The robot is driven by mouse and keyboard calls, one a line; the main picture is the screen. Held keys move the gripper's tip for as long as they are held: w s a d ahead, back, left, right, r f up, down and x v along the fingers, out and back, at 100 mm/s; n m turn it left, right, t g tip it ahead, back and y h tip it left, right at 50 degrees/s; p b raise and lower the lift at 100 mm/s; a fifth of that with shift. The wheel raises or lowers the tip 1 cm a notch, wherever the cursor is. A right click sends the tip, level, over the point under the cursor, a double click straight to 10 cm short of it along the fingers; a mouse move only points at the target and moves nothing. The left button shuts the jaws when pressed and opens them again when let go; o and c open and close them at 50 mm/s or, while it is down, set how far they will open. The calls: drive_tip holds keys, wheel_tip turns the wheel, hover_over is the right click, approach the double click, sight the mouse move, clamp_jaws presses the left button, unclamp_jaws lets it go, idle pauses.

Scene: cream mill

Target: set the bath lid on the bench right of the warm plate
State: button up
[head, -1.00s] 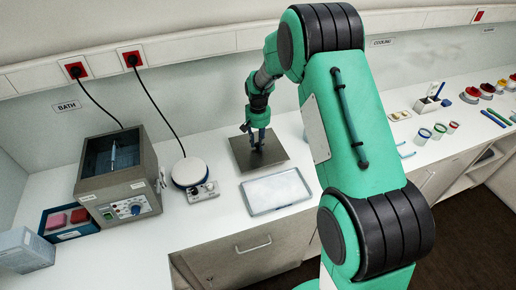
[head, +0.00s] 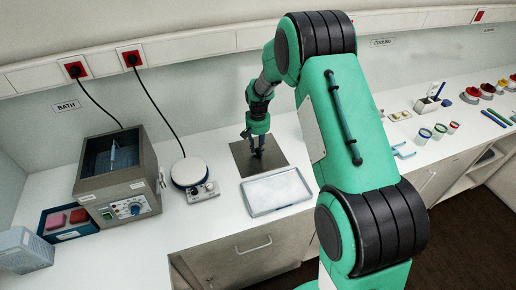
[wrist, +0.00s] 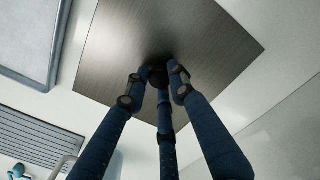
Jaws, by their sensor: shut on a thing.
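The bath lid is a flat, square, dark grey metal plate (head: 268,167) with a small knob in its middle. It is level, to the right of the warm plate (head: 189,172), a white round-topped device with a cord. Whether the lid touches the bench or hangs just above it I cannot tell. My gripper (head: 257,153) points down at the lid's middle. In the wrist view my gripper (wrist: 160,75) has its fingers closed around the dark knob of the lid (wrist: 222,50). The bath (head: 126,187) stands open at the left, with a thin upright object inside.
A pale rimmed tray (head: 276,193) lies just in front of the lid; a narrow gap shows between them in the wrist view. A blue box with red blocks (head: 67,221) and a pale carton (head: 24,250) stand at the left. The wall is behind. Cups stand further right.

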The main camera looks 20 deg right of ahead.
sight(258, 150)
drive_tip(key=shift+f, duration=0.1)
drive_tip(key=o, duration=1.1)
wheel_tip(258, 150, up, 12)
drive_tip(key=shift+r+p, duration=0.15)
drive_tip(key=shift+p, duration=0.55)
drive_tip(key=shift+r, duration=0.1)
